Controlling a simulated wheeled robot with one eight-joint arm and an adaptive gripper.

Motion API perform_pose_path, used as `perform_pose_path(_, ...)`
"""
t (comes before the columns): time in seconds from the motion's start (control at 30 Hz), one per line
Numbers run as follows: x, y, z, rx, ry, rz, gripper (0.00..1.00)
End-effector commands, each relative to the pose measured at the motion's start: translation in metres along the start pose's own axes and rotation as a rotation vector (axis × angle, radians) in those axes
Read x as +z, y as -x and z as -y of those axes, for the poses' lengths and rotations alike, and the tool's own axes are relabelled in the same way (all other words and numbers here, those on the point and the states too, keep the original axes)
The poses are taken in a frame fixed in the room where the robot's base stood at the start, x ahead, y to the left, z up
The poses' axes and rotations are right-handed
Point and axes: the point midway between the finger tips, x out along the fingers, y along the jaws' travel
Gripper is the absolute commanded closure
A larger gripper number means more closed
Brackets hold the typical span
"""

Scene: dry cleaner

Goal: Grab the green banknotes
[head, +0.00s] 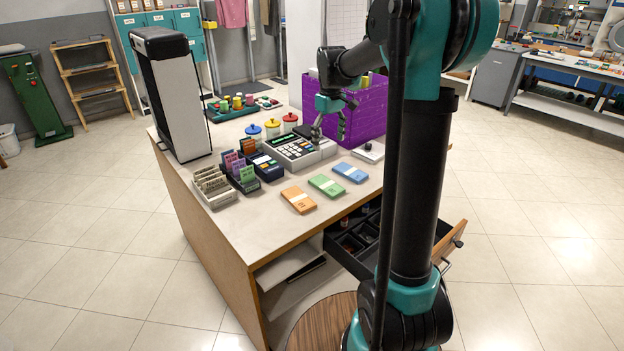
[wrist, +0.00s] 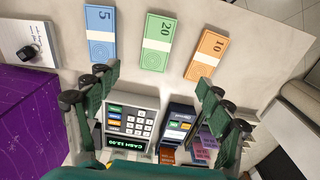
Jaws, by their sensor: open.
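The green banknotes (head: 327,185) lie flat on the counter as a banded stack, between the orange banknotes (head: 298,199) and the blue banknotes (head: 350,172). In the wrist view the green stack (wrist: 157,43) lies ahead of my gripper and is marked 20. My gripper (head: 329,128) is open and empty above the cash register (head: 298,150). In the wrist view its two fingers (wrist: 155,88) are spread wide, with the green stack beyond and between them. The gripper is apart from the banknotes.
A card terminal (head: 265,166) and card racks (head: 213,186) stand left of the register. A purple box (head: 365,112) stands behind right, near a notepad with a key fob (head: 368,149). An open drawer (head: 350,245) is below the front edge. The counter around the banknotes is clear.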

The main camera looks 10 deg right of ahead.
Motion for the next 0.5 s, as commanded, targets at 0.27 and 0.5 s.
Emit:
perform_pose_path(0.27,-0.004,-0.023,-0.002,-0.004,0.011,0.006,0.20)
perform_pose_path(0.5,-0.004,-0.071,-0.002,-0.003,0.010,0.006,0.20)
